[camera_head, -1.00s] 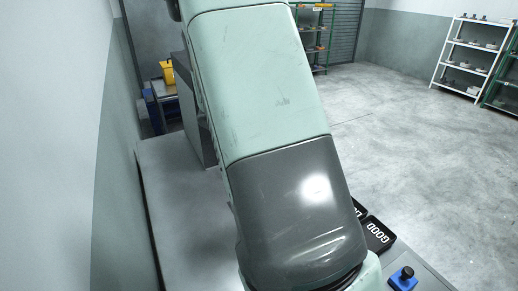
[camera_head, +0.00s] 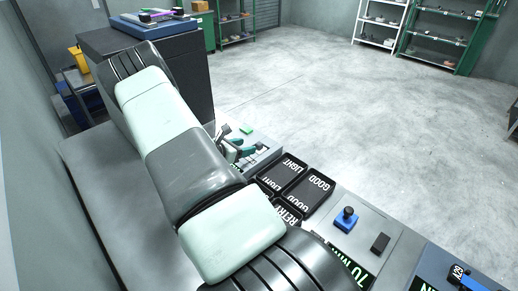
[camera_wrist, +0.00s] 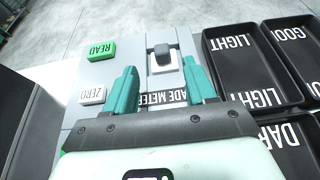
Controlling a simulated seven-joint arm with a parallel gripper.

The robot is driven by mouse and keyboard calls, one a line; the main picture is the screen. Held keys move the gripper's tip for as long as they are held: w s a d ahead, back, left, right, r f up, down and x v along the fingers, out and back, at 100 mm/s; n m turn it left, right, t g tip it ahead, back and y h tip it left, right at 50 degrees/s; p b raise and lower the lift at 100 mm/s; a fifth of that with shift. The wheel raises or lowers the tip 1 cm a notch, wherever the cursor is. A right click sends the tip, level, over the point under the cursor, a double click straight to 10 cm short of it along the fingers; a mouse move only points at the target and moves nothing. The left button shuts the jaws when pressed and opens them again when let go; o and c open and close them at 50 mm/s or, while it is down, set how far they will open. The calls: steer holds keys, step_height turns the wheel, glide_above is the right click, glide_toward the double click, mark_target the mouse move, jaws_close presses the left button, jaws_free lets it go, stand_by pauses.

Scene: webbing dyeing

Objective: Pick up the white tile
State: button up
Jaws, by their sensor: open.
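In the wrist view my gripper (camera_wrist: 160,68) is open over the grey shade meter panel (camera_wrist: 110,70). Its two teal fingers are spread apart. A small white square, which looks like the white tile (camera_wrist: 155,69), shows ahead of and between the fingertips, with a dark grey block over part of it. I cannot tell whether the fingers are level with it. In the head view my gripper (camera_head: 238,147) is small and partly hidden by my arm, and I cannot make out the tile there.
The panel carries a green READ button (camera_wrist: 101,50) and a white ZERO button (camera_wrist: 92,95). Black trays marked LIGHT (camera_wrist: 212,75) and GOOD (camera_head: 322,181) stand beside it. A blue device (camera_head: 345,222) sits further along the bench. A dark cabinet (camera_head: 190,75) stands behind.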

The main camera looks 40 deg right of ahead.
mark_target(257, 145)
steer(key=x, duration=0.5)
steer(key=shift+s+d+f, duration=0.1)
steer(key=shift+s+f, duration=0.05)
steer(key=shift+f, duration=0.1)
jaws_close()
